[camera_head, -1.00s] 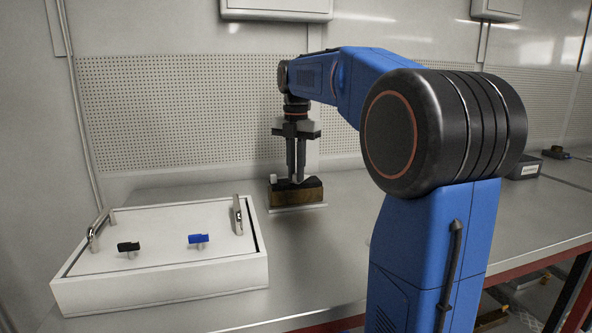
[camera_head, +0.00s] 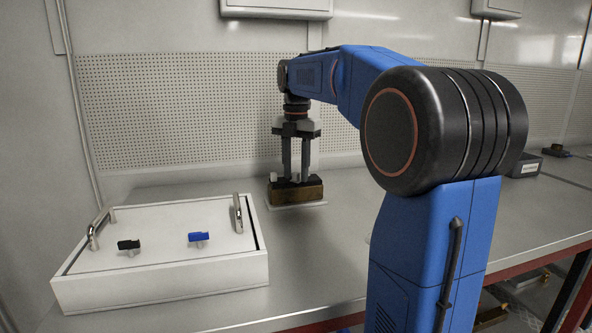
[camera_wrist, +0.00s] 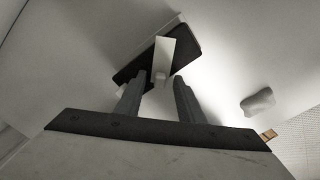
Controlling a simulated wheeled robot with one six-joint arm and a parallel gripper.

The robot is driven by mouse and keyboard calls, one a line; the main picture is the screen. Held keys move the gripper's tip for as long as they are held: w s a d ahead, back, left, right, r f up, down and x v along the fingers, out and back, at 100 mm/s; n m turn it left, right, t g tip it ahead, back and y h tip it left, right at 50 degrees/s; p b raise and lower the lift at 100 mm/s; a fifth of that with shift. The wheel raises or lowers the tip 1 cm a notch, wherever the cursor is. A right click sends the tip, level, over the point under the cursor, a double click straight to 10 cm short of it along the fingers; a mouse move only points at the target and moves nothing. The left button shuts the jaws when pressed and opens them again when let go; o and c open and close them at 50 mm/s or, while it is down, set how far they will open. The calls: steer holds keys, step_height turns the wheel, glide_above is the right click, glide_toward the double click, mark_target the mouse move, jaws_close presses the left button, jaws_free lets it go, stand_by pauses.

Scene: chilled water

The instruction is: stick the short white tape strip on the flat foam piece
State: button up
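My gripper (camera_head: 296,177) points down over a small brown block (camera_head: 298,193) on the bench. Its two fingers are apart, and I see nothing held between them. In the wrist view a dark flat surface (camera_wrist: 131,68) lies beyond the fingertips (camera_wrist: 157,84). A short white strip (camera_wrist: 166,54) shows across this dark surface, with a small pale knob at its near end. I cannot tell whether the strip is stuck down or only rests there. A thin pale plate (camera_head: 296,206) lies under the block. Which piece is the foam is not clear.
A white rounded piece (camera_wrist: 258,102) lies to the right in the wrist view. A white box (camera_head: 160,288) with metal handles, a black knob (camera_head: 128,245) and a blue knob (camera_head: 198,237) stands left. A perforated wall panel (camera_head: 180,110) is behind. Bench in front of the block is clear.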

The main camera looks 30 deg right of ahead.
steer(key=shift+r, duration=0.1)
step_height(320, 180, up, 17)
stand_by(0.7)
steer(key=shift+r, duration=0.1)
